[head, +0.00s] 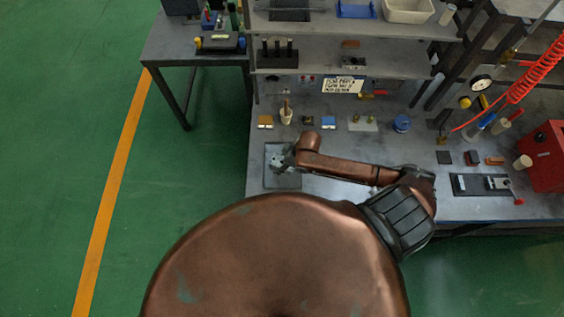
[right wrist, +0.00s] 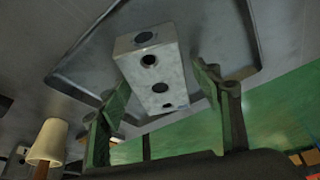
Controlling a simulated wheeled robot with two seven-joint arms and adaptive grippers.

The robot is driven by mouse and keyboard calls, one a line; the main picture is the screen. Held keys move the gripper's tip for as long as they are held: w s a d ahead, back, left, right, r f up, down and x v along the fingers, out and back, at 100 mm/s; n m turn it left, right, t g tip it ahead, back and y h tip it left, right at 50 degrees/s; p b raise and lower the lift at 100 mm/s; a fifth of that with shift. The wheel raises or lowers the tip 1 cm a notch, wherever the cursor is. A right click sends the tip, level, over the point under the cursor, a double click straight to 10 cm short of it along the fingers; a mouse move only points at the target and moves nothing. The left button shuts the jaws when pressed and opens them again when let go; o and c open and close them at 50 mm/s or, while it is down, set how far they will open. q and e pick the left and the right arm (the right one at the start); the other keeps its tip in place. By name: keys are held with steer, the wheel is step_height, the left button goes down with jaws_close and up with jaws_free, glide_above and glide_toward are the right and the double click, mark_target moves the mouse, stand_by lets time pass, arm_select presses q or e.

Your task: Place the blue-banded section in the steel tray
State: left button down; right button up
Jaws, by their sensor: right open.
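The steel tray (head: 282,181) lies at the left end of the bench in the head view. Its dark rim also shows in the right wrist view (right wrist: 68,84). A pale grey metal block with several round holes (right wrist: 150,62) is in or just above the tray, tilted in the wrist picture. No blue band shows on its visible faces. My right gripper (right wrist: 163,80) is open, with a finger on each side of the block and gaps visible. In the head view the right gripper (head: 288,157) is over the tray. A small blue-topped piece (head: 328,122) stands behind it. My left gripper is out of view.
An orange-topped piece (head: 265,122), a cream cup (head: 286,114) and a round blue item (head: 402,123) stand along the bench back. A dark fixture plate (head: 468,185) and a red box (head: 546,158) are at the right. Shelves rise behind.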

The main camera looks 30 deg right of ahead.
steer(key=v, duration=1.2)
steer(key=shift+r, duration=0.15)
steer(key=shift+w, duration=0.15)
